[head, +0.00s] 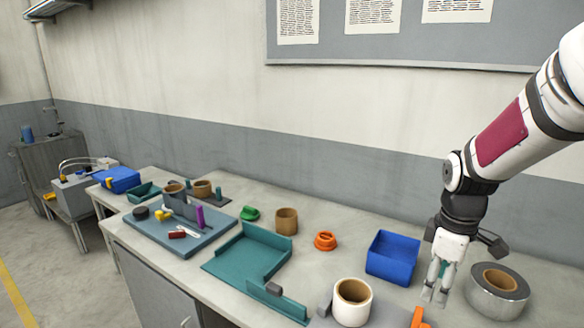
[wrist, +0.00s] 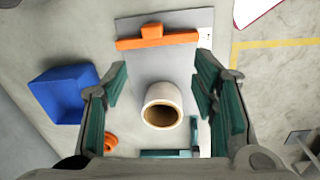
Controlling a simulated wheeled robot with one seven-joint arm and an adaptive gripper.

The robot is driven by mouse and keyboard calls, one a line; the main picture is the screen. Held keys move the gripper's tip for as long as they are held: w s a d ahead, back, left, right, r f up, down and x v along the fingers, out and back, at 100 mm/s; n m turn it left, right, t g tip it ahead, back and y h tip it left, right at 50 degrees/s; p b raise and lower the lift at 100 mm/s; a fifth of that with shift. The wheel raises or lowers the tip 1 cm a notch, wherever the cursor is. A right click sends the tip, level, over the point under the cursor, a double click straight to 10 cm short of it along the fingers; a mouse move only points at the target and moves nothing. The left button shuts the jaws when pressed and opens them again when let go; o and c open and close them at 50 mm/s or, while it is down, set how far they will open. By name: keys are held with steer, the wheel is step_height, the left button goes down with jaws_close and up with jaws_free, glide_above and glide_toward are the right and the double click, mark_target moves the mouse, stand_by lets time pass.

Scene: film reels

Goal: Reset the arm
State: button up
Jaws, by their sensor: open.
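My gripper (head: 436,292) hangs from my arm at the right of the head view, pointing down over the right part of the workbench. In the wrist view its two green-padded fingers (wrist: 160,92) are spread apart with nothing between the pads. A white-wrapped roll with a brown core (head: 351,302) stands on a grey plate, left of my gripper in the head view. In the wrist view this roll (wrist: 161,104) shows beyond the fingers, in the gap between them, apart from both.
A blue bin (head: 393,257) and a large silver tape roll (head: 497,291) flank my gripper. An orange clamp (wrist: 157,38) lies across the grey plate. Left along the bench are an orange ring (head: 325,241), a brown roll (head: 286,221), a teal tray (head: 262,233) and a cluttered blue-grey board (head: 190,246).

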steer(key=s+a+r+m+t, duration=0.2)
steer(key=s+a+r+m, duration=0.2)
steer(key=s, duration=0.5)
steer(key=s+a+r+m+t, duration=0.2)
steer(key=s+a+r+m, duration=0.3)
steer(key=s+a+r, duration=0.2)
step_height(320, 180, up, 2)
steer(key=shift+s+a+r+m+t+y, duration=0.1)
steer(key=shift+s+a+m+t+y, duration=0.2)
steer(key=shift+s, duration=0.85)
